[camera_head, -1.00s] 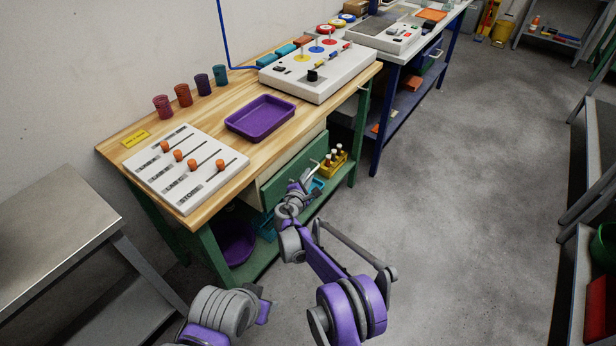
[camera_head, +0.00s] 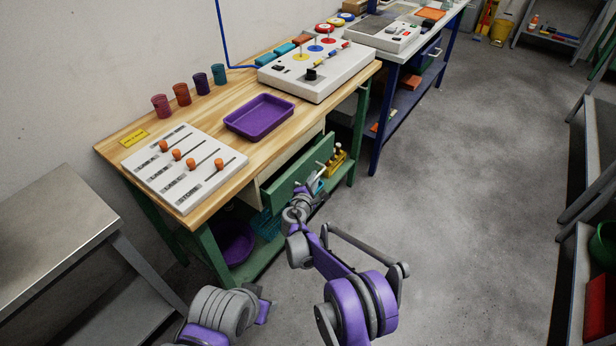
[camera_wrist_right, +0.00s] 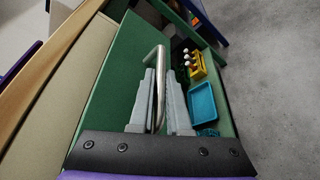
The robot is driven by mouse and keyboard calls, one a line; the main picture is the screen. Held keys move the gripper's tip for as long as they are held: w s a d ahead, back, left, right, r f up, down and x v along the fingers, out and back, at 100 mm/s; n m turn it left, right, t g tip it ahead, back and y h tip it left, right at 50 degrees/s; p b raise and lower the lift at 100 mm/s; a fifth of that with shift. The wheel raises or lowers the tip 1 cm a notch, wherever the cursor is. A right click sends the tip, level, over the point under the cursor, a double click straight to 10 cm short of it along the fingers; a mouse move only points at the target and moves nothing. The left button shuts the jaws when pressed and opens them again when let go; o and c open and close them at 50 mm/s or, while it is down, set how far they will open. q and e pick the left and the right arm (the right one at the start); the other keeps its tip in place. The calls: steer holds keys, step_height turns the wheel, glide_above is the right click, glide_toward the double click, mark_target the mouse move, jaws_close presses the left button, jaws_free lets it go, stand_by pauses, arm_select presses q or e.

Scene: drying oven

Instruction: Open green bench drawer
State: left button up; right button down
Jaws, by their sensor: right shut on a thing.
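The green bench drawer (camera_head: 291,185) is under the wooden-topped bench, and its green front stands out from the bench frame, partly open. In the right wrist view the green front (camera_wrist_right: 112,85) fills the middle, with a curved metal bar handle (camera_wrist_right: 160,62) on it. My right gripper (camera_head: 314,184) is at the drawer front. In the wrist view its two grey fingers (camera_wrist_right: 160,88) lie on either side of the handle and are shut on it. The drawer's inside is hidden. My left gripper is not in view.
A purple tray (camera_head: 259,117), a slider panel (camera_head: 184,167) and a control box (camera_head: 318,73) sit on the bench top (camera_head: 125,138). Beneath are a yellow bottle rack (camera_wrist_right: 193,62) and a teal tray (camera_wrist_right: 202,101). Open grey floor (camera_head: 455,200) lies in front.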

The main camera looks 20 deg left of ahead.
steer(key=s+d+b, duration=0.1)
steer(key=s+d, duration=0.2)
steer(key=d, duration=0.7)
steer(key=s+d+b, duration=0.1)
steer(key=s+d, duration=0.3)
steer(key=d, duration=0.6)
steer(key=shift+s+d+b, duration=0.2)
steer(key=shift+d+b, duration=0.1)
steer(key=shift+d, duration=0.05)
steer(key=c, duration=0.9)
jaws_free()
steer(key=shift+s, duration=0.1)
steer(key=v, duration=1)
steer(key=shift+s+r, duration=0.1)
steer(key=shift+s, duration=0.2)
